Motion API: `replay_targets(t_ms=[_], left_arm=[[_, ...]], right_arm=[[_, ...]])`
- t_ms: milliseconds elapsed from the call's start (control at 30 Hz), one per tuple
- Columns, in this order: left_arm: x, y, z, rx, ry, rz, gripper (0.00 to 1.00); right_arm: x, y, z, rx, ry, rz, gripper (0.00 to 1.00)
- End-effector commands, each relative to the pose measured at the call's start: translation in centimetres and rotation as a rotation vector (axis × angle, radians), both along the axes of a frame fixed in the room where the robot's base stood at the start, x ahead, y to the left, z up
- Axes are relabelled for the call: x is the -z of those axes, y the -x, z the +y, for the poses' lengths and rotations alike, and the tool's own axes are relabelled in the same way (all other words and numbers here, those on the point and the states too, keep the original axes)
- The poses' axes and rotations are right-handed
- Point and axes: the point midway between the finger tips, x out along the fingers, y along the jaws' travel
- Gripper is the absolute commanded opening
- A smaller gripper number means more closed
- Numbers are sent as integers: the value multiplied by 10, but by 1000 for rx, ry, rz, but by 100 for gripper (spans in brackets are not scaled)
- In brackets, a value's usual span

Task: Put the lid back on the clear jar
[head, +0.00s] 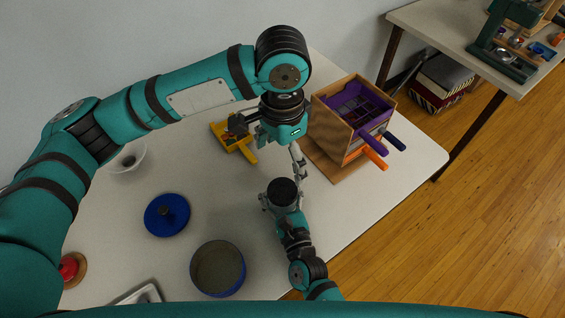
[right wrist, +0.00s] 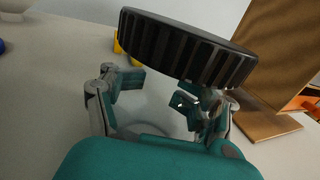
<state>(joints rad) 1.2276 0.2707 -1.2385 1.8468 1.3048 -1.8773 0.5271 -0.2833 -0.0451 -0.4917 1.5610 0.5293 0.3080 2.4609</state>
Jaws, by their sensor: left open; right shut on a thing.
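From the head view the lid (head: 282,190) is a dark disc that hides most of the jar. My right gripper (right wrist: 160,95) is shut around the jar's body, just below the lid. It also shows in the head view (head: 281,202). My left gripper (head: 299,162) is open and empty, just above the lid in the picture and apart from it.
A wooden box with a purple inside (head: 331,122) and colored handles stands right of the grippers. A yellow item (head: 246,152) lies behind. A blue lid (head: 158,222), a blue pot (head: 217,290) and a white bowl (head: 127,168) are left. Table between them is clear.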

Motion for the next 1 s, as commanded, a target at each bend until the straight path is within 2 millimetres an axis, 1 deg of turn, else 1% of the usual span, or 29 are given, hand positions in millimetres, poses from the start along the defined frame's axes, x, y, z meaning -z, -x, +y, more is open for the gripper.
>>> replay_targets(t_ms=[267,300,633,667,1000], left_arm=[[-1,0,0,0,0,0,90],[-1,0,0,0,0,0,90],[-1,0,0,-1,0,0,90],[-1,0,0,-1,0,0,90],[-1,0,0,-1,0,0,90]], right_arm=[[0,0,0,0,0,1,0],[0,0,0,0,0,1,51],[0,0,0,0,0,0,94],[0,0,0,0,0,0,97],[0,1,0,0,0,0,97]])
